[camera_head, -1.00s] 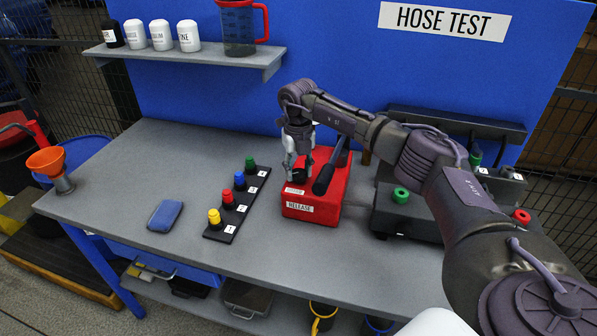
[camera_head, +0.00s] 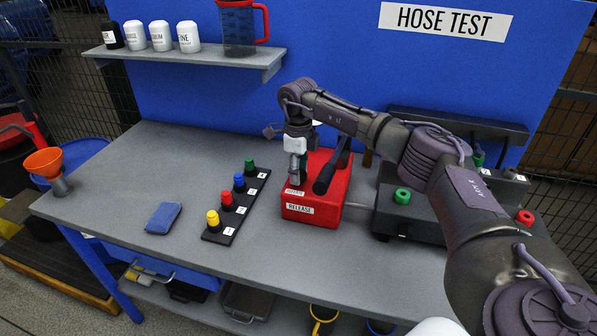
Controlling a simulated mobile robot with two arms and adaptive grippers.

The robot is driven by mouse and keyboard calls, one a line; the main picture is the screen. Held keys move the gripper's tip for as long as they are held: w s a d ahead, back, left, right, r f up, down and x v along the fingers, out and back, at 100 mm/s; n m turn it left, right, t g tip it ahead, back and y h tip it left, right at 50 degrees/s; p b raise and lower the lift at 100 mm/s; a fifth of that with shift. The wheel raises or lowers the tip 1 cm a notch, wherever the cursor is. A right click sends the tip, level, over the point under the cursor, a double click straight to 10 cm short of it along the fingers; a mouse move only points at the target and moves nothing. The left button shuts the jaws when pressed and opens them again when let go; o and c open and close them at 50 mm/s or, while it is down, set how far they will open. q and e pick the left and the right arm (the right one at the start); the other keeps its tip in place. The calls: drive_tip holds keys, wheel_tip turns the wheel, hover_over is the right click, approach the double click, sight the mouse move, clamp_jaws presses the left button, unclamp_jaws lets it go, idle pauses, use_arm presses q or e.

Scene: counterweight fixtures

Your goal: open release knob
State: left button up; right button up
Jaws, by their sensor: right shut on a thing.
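The red release box (camera_head: 333,192) stands on the grey bench, with a white RELEASE label on its front and a black lever (camera_head: 325,178) slanting up from its top. My right gripper (camera_head: 296,176) points down over the box's left top, beside the lever. It is shut on the release knob, which is mostly hidden behind the fingers. My left gripper is not in view.
A black strip (camera_head: 228,218) with yellow, red, blue and green numbered plugs lies left of the box. A blue cloth or sponge (camera_head: 163,218) and an orange funnel (camera_head: 43,162) are farther left. A dark fixture with a green knob (camera_head: 402,196) stands right.

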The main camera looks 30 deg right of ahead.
drive_tip(key=shift+r+n, duration=0.1)
drive_tip(key=shift+n, duration=0.5)
drive_tip(key=o, duration=1.1)
drive_tip(key=shift+o, duration=0.2)
wheel_tip(320, 180, up, 12)
